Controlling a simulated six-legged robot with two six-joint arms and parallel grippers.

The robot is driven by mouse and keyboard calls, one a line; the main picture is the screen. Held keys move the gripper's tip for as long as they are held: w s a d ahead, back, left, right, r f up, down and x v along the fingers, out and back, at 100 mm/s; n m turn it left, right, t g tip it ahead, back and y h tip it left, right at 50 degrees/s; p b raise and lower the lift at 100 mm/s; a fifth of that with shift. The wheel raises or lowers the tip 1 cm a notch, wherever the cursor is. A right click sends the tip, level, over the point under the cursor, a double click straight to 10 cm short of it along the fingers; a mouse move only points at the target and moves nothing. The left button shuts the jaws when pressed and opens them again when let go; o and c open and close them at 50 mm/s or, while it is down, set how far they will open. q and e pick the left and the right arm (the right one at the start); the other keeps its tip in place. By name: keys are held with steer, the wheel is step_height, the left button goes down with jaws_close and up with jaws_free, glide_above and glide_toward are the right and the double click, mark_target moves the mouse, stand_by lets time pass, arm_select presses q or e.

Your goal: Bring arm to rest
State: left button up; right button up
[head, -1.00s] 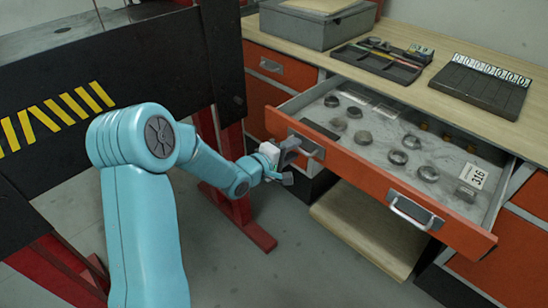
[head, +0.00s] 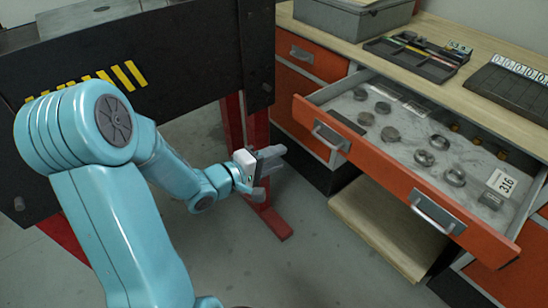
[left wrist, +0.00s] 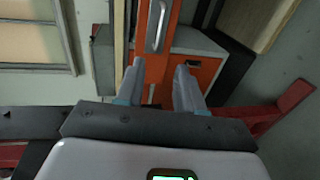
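My left gripper (head: 268,168) is to the left of the open orange drawer (head: 390,174), in free air and apart from its front. In the left wrist view its two fingers (left wrist: 160,85) stand apart with nothing between them, so it is open and empty. My left arm (head: 110,190) is bent at the elbow and comes in from the left. The drawer has two metal handles; the left one (head: 331,137) is nearest my gripper. My right gripper is out of view.
The drawer holds several dark metal rings (head: 390,134) and a card marked 316 (head: 501,183). A grey box (head: 352,16) and a black tool tray (head: 418,56) stand on the wooden worktop (head: 470,80). A red steel leg (head: 258,130) stands behind my gripper. Floor is clear below.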

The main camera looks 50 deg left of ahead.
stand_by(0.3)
arm_select(q)
steer(key=w+d+f+m+g+h+p, duration=0.1)
steer(key=w+d+f+g+h+p, duration=0.15)
steer(key=d, duration=0.55)
steer(key=w+d+f+m+g+h+p, duration=0.1)
steer(key=d+f+h+p, duration=0.15)
steer(key=d, duration=0.55)
steer(key=s+d+f+m+g+p, duration=0.25)
steer(key=s+d+f+g, duration=0.25)
steer(key=d+f, duration=0.45)
steer(key=s+f+m+g+y, duration=0.2)
steer(key=s+f+m+g, duration=0.4)
steer(key=s+m, duration=0.4)
steer(key=shift+s+d+f+m+g, duration=0.15)
steer(key=shift+s+f+m+g, duration=0.2)
steer(key=shift+s+f, duration=0.45)
steer(key=shift+w+f, duration=0.1)
steer(key=shift+w, duration=0.05)
